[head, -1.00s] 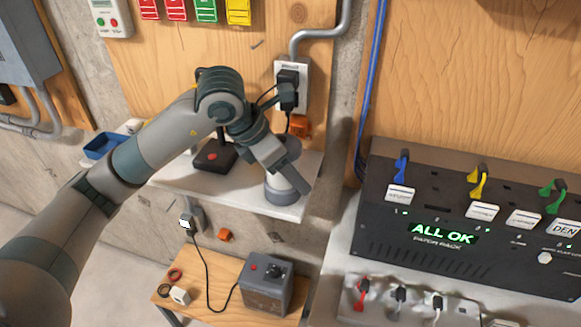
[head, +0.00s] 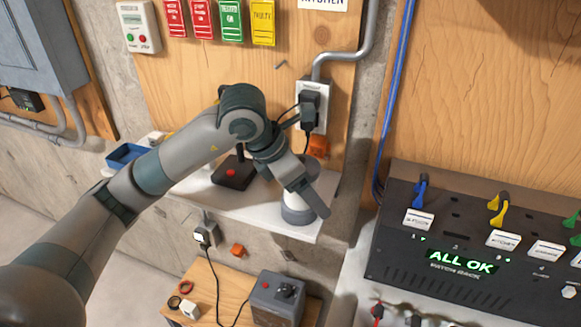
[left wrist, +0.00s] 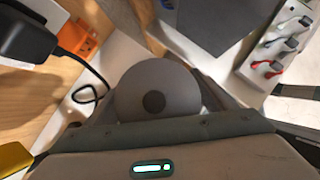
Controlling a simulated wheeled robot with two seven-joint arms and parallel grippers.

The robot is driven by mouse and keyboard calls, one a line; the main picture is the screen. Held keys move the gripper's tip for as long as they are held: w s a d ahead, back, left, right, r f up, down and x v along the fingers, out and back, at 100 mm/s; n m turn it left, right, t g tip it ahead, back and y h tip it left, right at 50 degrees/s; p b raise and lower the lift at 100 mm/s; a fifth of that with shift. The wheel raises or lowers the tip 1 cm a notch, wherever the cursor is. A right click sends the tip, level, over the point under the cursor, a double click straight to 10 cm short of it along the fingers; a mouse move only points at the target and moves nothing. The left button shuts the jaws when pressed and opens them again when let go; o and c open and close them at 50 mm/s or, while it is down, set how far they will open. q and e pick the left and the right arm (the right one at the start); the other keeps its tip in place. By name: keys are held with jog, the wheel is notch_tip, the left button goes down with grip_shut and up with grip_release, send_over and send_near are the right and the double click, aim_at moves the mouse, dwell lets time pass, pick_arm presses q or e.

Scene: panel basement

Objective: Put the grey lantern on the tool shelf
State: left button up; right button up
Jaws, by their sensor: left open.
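The grey lantern (head: 299,207) stands upright near the right end of a white wall shelf (head: 240,206), partly hidden by my left gripper. My left gripper (head: 311,192) reaches down over it with its jaws open. In the left wrist view the lantern's round grey top (left wrist: 175,85), with a dark disc in its middle, sits between the open fingers. I cannot tell whether either finger touches it. My right gripper is in neither view.
A black box with a red button (head: 233,172) and a blue tray (head: 127,155) share the shelf. A black plug (head: 309,107) with a cord hangs in the socket just behind my gripper. A black patch rack (head: 470,250) stands at the right.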

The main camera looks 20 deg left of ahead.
pick_arm(q)
jog(key=b+v, duration=0.2)
jog(key=v, duration=0.4)
jog(key=shift+s+a+r, duration=0.1)
jog(key=shift+a+r, duration=0.1)
jog(key=b+v, duration=0.1)
jog(key=v, duration=0.4)
jog(key=shift+s+r+b, duration=0.1)
jog(key=shift+b, duration=0.25)
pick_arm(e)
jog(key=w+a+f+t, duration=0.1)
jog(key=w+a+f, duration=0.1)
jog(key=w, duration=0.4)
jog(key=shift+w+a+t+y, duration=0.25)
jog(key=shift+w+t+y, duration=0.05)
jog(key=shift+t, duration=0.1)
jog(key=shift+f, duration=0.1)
